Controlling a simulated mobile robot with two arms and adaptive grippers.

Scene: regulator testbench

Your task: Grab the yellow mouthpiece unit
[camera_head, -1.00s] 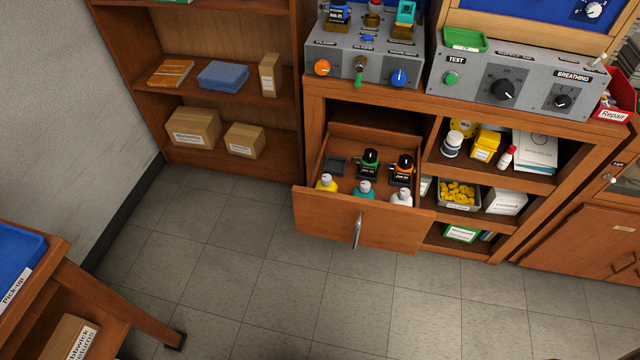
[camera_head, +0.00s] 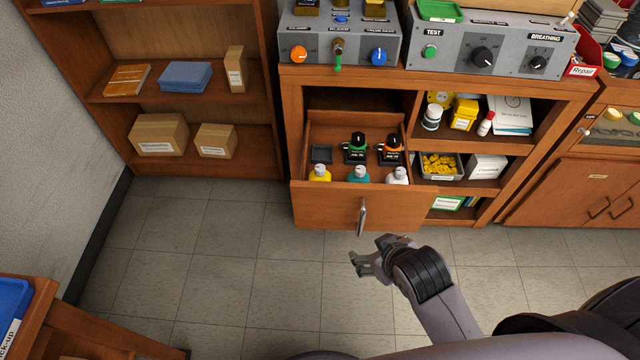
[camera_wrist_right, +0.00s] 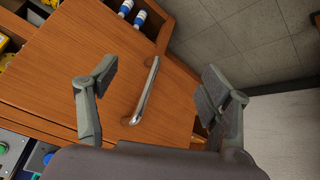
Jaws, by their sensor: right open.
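My right gripper (camera_head: 366,252) is open and empty, in front of and below the open drawer. In the right wrist view the metal drawer handle (camera_wrist_right: 146,92) lies between its spread fingers, apart from them. In the head view the handle (camera_head: 362,216) is on the drawer front (camera_head: 325,207). The drawer holds a green-topped unit (camera_head: 356,147), an orange-topped unit (camera_head: 391,149), an empty dark holder (camera_head: 321,153) and several bottles, one yellow (camera_head: 320,173). A grey bin (camera_head: 452,176) of small yellow pieces stands on the right shelf; I cannot tell whether these are mouthpieces. My left gripper is out of view.
A grey test console (camera_head: 340,47) sits above the drawer, with another (camera_head: 455,55) to its right. A shelf with boxes (camera_head: 158,134) stands at the left. A table with a blue tray (camera_head: 12,305) is at the lower left. The tiled floor (camera_head: 225,240) between is clear.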

